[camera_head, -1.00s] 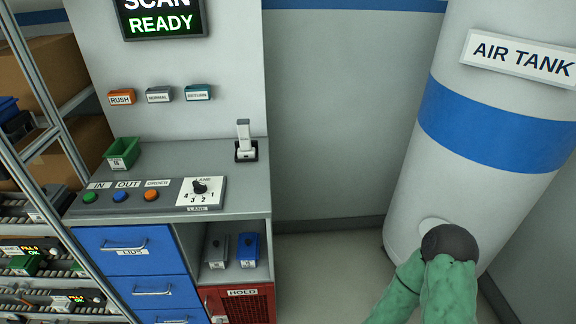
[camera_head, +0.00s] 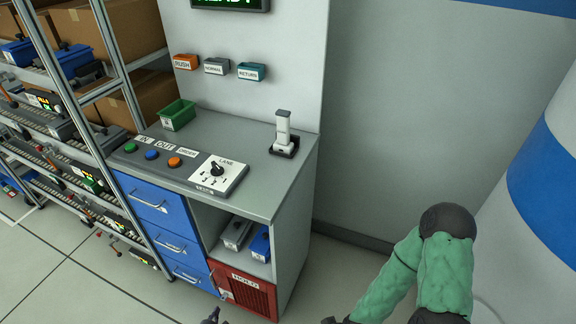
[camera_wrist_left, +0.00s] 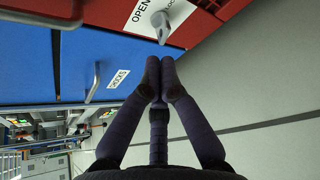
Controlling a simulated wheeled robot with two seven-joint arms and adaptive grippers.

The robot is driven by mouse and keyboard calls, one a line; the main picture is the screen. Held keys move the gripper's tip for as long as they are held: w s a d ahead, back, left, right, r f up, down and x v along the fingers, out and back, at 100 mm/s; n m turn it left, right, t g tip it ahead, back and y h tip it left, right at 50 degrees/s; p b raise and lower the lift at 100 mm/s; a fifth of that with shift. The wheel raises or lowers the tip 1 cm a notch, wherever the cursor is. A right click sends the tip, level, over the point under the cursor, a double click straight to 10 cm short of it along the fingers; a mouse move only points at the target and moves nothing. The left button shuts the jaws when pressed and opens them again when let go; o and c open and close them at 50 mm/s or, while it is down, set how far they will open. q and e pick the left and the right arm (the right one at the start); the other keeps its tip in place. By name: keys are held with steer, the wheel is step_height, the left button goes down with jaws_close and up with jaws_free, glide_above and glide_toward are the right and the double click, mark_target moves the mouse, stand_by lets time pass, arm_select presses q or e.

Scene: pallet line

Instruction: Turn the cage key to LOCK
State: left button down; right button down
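The grey cage key (camera_wrist_left: 161,24) is at the top of the left wrist view, on a white plate (camera_wrist_left: 178,15) with OPEN and a partly hidden second word. The plate is on a red front. I cannot tell which word the key points to. My left gripper (camera_wrist_left: 159,62) is just short of the key, its fingertips together and nothing seen between them. In the head view, only a dark part of this gripper (camera_head: 212,314) shows at the bottom edge, by the red HOLD cage (camera_head: 248,292).
Blue drawers (camera_head: 158,205) with bar handles stand left of the cage; one handle (camera_wrist_left: 94,82) is close to my left fingers. The counter (camera_head: 262,190) above carries a lane dial (camera_head: 216,170) and buttons. A tank (camera_head: 540,190) stands at the right.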

arm_select(q)
steer(key=shift+w+d, duration=0.35)
steer(key=shift+w, duration=0.5)
steer(key=shift+w+d, duration=0.4)
steer(key=shift+w, duration=0.5)
steer(key=shift+w+d, duration=0.35)
steer(key=shift+w, duration=0.5)
steer(key=shift+a+f, duration=0.2)
steer(key=shift+f, duration=0.35)
steer(key=shift+d+f, duration=0.2)
steer(key=shift+d, duration=0.1)
steer(key=shift+s+r, duration=0.1)
glide_toward(227, 295)
steer(key=shift+s+a+f, duration=0.5)
steer(key=shift+a+f, duration=0.25)
steer(key=shift+f, duration=0.05)
steer(key=shift+s+a+r, duration=0.1)
steer(key=shift+a, duration=0.05)
stand_by(0.3)
